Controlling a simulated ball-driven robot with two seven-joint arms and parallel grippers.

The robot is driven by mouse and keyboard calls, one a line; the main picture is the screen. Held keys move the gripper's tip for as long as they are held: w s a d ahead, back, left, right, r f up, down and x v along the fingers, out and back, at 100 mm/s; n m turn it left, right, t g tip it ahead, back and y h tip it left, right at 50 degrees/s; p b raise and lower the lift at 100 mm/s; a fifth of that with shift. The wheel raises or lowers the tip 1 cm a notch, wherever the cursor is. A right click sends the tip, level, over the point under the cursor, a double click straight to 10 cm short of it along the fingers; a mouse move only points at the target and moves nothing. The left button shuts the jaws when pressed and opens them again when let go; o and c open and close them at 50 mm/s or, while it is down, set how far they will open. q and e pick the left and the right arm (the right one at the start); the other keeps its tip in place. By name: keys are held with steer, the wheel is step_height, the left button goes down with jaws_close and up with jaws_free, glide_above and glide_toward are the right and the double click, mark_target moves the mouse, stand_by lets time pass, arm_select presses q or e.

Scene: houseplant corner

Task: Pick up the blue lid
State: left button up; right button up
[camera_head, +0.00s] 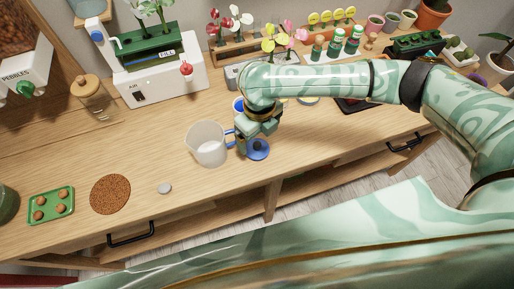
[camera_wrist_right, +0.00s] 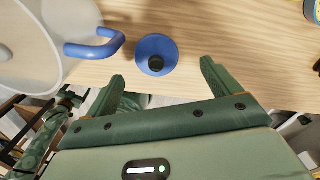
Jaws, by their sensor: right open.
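The blue lid (camera_head: 258,149) is round with a dark knob and lies near the table's front edge, right of the pale jug (camera_head: 207,144). In the right wrist view the lid (camera_wrist_right: 157,46) sits just ahead of the gap between the fingers. My right gripper (camera_wrist_right: 162,72) is open and empty, one finger on either side of the lid's line. In the head view my right gripper (camera_head: 255,138) hangs over the lid and partly covers it. A small, dark part of my left arm seems to show at the wrist view's lower left; its jaws are unclear.
The jug's blue handle (camera_wrist_right: 105,45) is close to the left finger. The table's front edge is close.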

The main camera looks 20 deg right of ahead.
mark_target(257, 144)
steer(key=f, duration=0.1)
steer(key=f+b, duration=0.1)
steer(key=f, duration=0.2)
steer(key=shift+a+f, duration=0.25)
steer(key=shift+f, duration=0.15)
steer(key=shift+r, duration=0.1)
steer(key=shift+c, duration=0.3)
steer(key=c, duration=1)
steer(key=shift+r, duration=0.15)
